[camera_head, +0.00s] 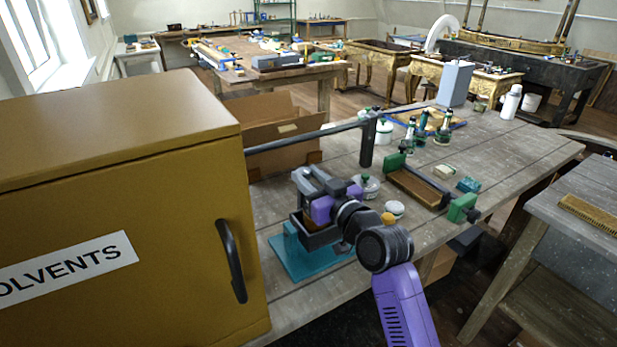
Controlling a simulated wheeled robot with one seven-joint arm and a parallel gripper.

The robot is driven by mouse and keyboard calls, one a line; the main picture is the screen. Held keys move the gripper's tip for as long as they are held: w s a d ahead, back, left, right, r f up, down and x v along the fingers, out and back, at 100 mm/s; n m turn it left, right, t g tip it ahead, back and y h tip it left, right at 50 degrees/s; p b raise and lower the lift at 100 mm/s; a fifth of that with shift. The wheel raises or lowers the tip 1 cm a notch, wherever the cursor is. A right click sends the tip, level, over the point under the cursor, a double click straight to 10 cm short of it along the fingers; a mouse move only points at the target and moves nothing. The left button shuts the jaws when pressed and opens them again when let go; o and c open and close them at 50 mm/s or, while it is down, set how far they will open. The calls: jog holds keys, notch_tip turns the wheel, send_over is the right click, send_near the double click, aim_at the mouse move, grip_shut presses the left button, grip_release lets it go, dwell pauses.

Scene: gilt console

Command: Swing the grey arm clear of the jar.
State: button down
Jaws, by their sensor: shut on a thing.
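The long grey arm (305,136) runs level from an upright dark post (367,143) to the left, where the cabinet hides its end. A glass jar (367,188) with a green knob stands on the bench in front of the post, partly behind my gripper. My purple and dark grey gripper (308,182) is below the grey arm in the picture, above a teal stand (296,262) with a dark box-like part (316,236). It is shut on a dark part that its own fingers mostly hide. I cannot tell whether this belongs to the grey arm.
A mustard solvents cabinet (120,210) fills the left. A cardboard box (272,128) stands behind my gripper. The bench's right end is mostly bare.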

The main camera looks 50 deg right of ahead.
jog(key=shift+f+b, duration=0.1)
jog(key=shift+b, duration=0.35)
jog(key=shift+d+f+n+y+b, duration=0.1)
jog(key=shift+n+y+b, duration=0.2)
jog(key=shift+y+b, duration=0.1)
jog(key=n+y+b, duration=0.1)
jog(key=y+b, duration=0.1)
jog(key=b, duration=0.1)
jog(key=shift+d+f+t+b, duration=0.1)
jog(key=shift+d+t+b, duration=0.05)
jog(key=shift+t+b, duration=0.2)
jog(key=n+y+b, duration=0.2)
jog(key=y+b, duration=0.1)
jog(key=shift+d, duration=0.2)
jog(key=n+y+b, duration=0.2)
jog(key=y+b, duration=0.1)
jog(key=shift+d+r, duration=0.1)
jog(key=shift+r, duration=0.1)
jog(key=c, duration=1)
grip_release()
jog(key=shift+c, duration=0.2)
jog(key=shift+r, duration=0.1)
